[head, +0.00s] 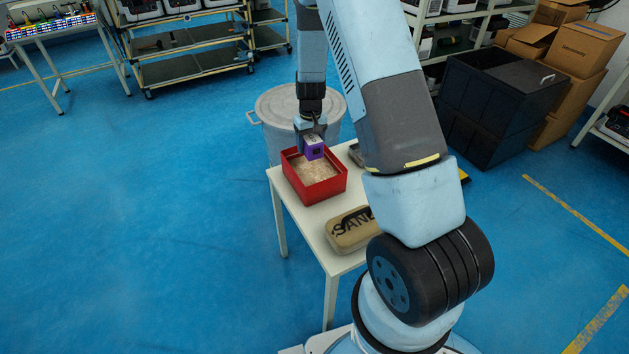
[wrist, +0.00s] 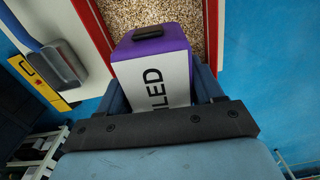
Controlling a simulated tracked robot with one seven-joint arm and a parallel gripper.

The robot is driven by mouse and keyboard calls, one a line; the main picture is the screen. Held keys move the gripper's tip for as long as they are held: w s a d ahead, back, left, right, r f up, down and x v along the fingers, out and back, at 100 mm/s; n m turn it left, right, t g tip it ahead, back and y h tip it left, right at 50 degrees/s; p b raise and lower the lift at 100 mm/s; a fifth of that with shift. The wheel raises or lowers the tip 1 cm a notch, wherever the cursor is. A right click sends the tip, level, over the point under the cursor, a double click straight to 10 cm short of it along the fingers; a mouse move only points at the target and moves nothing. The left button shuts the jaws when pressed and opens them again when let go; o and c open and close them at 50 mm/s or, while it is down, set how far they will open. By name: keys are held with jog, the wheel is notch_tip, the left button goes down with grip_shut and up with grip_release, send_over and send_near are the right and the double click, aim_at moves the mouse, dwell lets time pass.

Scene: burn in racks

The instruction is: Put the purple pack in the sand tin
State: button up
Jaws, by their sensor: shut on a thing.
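The purple pack (head: 313,151) is in my gripper (head: 310,134), over the far part of the open red tin. In the wrist view the pack (wrist: 160,42) has a purple end with a dark handle-like piece and a white face reading "LED". My gripper's fingers (wrist: 160,97) are on both sides of it. The red tin (head: 320,193) stands on the white table and holds pale tan grains. Its red wall (wrist: 212,35) and grains also show in the wrist view. I cannot tell whether the pack touches the grains.
A tan rounded block (head: 348,232) marked "SAN", partly hidden by my arm, lies on the white table (head: 290,198). A grey object (wrist: 58,64) lies beside the tin. A large grey bin (head: 272,108) stands behind the table. Black crates (head: 500,95) stand at right. Floor at left is clear.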

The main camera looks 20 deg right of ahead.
send_over(313, 180)
jog(key=shift+n, duration=0.3)
notch_tip(313, 180, down, 7)
jog(key=shift+w+f, duration=0.1)
jog(key=shift+f, duration=2.4)
jog(key=o, duration=1.6)
